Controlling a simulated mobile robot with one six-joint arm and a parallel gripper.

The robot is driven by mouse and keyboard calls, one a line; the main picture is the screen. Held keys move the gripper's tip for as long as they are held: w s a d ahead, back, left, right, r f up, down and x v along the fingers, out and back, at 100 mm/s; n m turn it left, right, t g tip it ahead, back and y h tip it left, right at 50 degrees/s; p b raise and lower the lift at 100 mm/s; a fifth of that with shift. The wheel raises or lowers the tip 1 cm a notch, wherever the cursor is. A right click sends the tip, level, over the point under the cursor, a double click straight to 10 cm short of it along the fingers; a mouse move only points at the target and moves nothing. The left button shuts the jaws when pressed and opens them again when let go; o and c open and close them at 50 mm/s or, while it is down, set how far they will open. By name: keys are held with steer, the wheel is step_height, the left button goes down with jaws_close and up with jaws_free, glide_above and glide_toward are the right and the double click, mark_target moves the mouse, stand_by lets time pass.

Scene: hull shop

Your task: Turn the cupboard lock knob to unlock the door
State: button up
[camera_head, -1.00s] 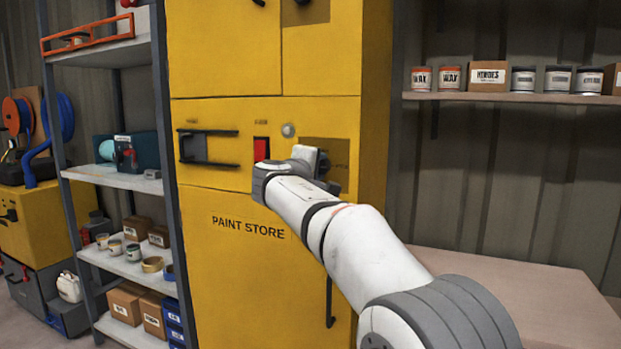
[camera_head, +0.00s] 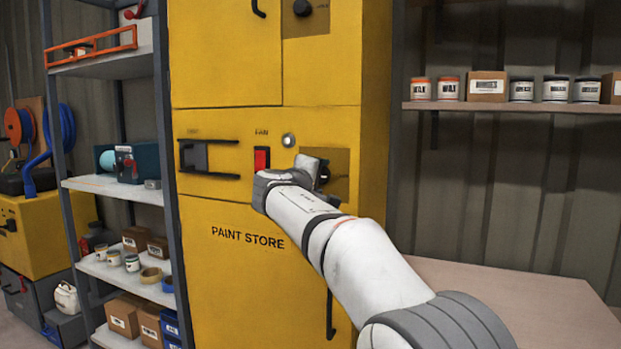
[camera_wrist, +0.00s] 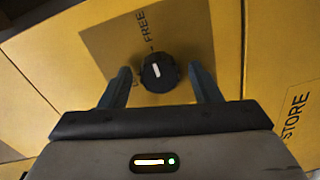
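The yellow cupboard (camera_head: 225,275) is marked PAINT STORE. Its lock knob (camera_wrist: 159,77) is round and black with a short white mark, on a darker square panel (camera_wrist: 105,42) lettered FREE in the wrist view. The white mark runs nearly up and down in that picture. My gripper (camera_wrist: 160,88) is open, with one finger on each side of the knob and a visible gap at both sides. Whether the fingertips reach past the knob's face, I cannot tell.
A red switch (camera_head: 262,158) labelled FAN, a round silver button (camera_head: 288,140) and a dark latch (camera_head: 195,156) sit left of my wrist. Another black knob (camera_head: 302,8) is higher up. A bare bench top (camera_head: 520,297) lies to the right.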

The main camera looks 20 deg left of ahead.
steer(key=s, duration=0.7)
steer(key=shift+s+a+r, duration=0.2)
steer(key=shift+s+a, duration=0.15)
steer(key=shift+s, duration=0.05)
